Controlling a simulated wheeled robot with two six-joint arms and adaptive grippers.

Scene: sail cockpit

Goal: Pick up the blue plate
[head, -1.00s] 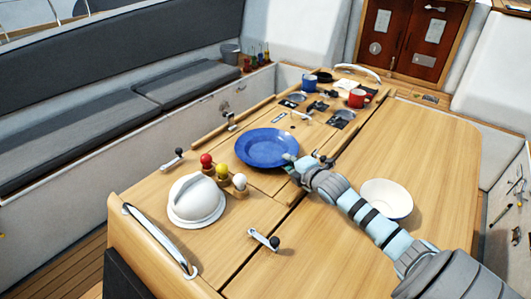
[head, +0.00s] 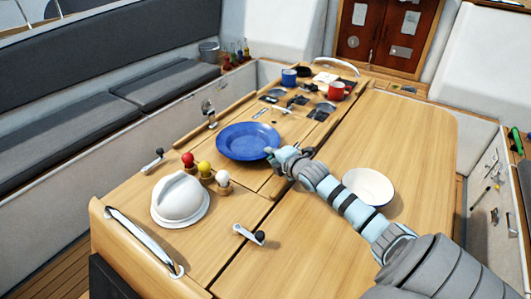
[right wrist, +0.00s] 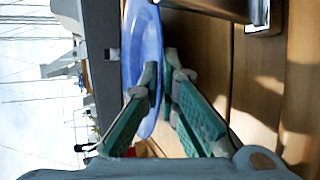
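The blue plate (head: 246,139) lies on the wooden table left of its middle seam, close to level. My right gripper (head: 275,156) is at the plate's near right rim. In the right wrist view the plate (right wrist: 143,45) shows nearly edge-on. The green-padded fingers of my right gripper (right wrist: 162,78) come together at its rim, one finger on the upper face and one on the table side, with little gap. I cannot tell whether the plate is lifted off the table. My left gripper is not in view.
A white dome (head: 180,201) and red, yellow and white knobs (head: 205,170) are at the front left. Blue (head: 289,77) and red mugs (head: 335,91) stand behind. The table's right half is mostly clear.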

